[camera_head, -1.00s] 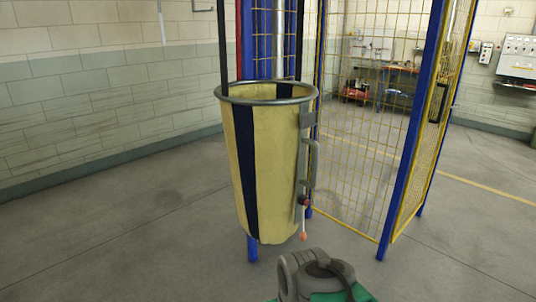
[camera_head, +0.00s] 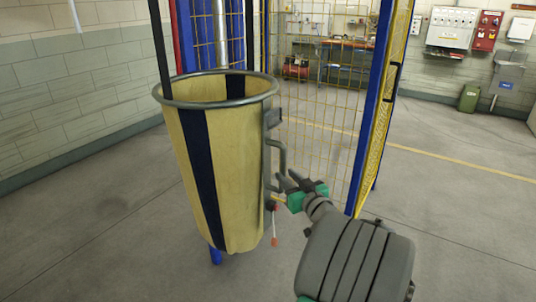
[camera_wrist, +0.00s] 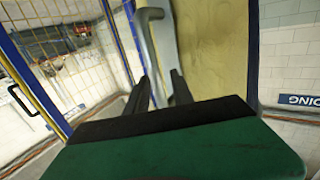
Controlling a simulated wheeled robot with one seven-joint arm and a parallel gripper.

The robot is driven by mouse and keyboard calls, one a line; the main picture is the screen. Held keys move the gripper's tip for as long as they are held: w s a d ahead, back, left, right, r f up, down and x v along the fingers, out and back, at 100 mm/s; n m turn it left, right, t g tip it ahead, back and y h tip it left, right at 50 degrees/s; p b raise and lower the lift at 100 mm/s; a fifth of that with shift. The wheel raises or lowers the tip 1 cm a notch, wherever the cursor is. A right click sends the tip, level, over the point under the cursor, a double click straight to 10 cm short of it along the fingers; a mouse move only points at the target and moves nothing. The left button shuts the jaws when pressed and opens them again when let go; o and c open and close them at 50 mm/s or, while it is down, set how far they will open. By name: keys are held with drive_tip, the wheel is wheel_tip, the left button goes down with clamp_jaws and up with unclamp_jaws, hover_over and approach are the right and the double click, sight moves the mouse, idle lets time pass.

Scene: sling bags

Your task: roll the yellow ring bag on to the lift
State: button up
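The yellow ring bag (camera_head: 232,165) has dark blue stripes and a grey metal ring (camera_head: 218,103) round its open top. It hangs upright, its bottom above the floor. A grey bent handle (camera_head: 270,158) runs down its right side, with a small red-tipped lever (camera_head: 274,240) below. The handle also shows in the wrist view (camera_wrist: 147,42). My gripper (camera_head: 287,177) is just right of the handle. Its two fingers (camera_wrist: 160,85) are apart and point towards the handle; no grip on it shows. A blue-framed cage with yellow mesh (camera_head: 318,120) stands behind; I cannot tell whether it is the lift.
The cage's blue post (camera_head: 370,120) and open mesh door (camera_head: 384,115) stand close behind my arm. A workbench (camera_head: 345,62) and a green bin (camera_head: 468,97) are at the back. A block wall (camera_head: 70,110) bounds the left. The floor at right is clear.

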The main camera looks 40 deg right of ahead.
drive_tip(key=d+p+x, duration=0.1)
drive_tip(key=x, duration=0.7)
drive_tip(key=shift+r+p, duration=0.4)
clamp_jaws()
idle(0.9)
